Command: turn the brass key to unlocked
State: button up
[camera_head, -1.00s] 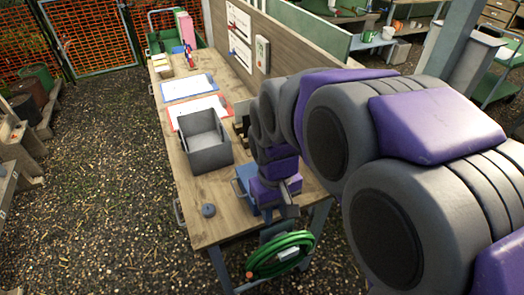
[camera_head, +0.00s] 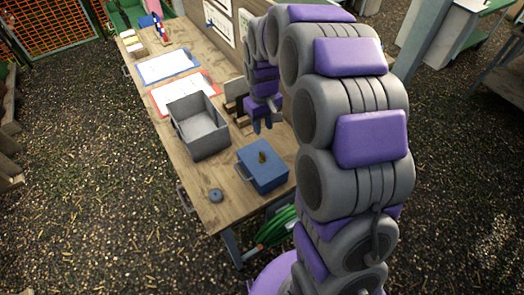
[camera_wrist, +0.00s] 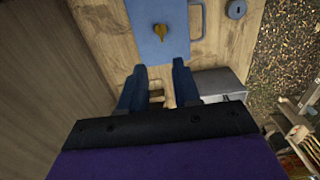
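The brass key (camera_head: 262,157) stands in the top of a blue box (camera_head: 258,180) near the front end of the wooden table. In the wrist view the key (camera_wrist: 160,32) shows on the blue lid (camera_wrist: 150,55), ahead of the fingertips. My gripper (camera_head: 262,125) is above the table, behind the blue box and apart from the key. In the wrist view my gripper (camera_wrist: 158,72) has its two dark blue fingers spread with nothing between them. Whether the key stands at locked or unlocked cannot be read.
A grey open bin (camera_head: 178,128) stands left of the blue box. A round dark puck (camera_head: 216,195) lies near the table's front left edge. Two clipboards (camera_head: 168,67) lie farther back. A green hose (camera_head: 277,228) hangs below the table's right side.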

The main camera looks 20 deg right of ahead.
aim_at(262, 154)
notch_tip(262, 154, down, 14)
jog(key=shift+a+r+b, duration=0.1)
jog(key=shift+a+b, duration=0.05)
jog(key=shift+b, duration=0.5)
jog(key=shift+f, duration=0.55)
jog(key=shift+c, duration=0.5)
grip_shut()
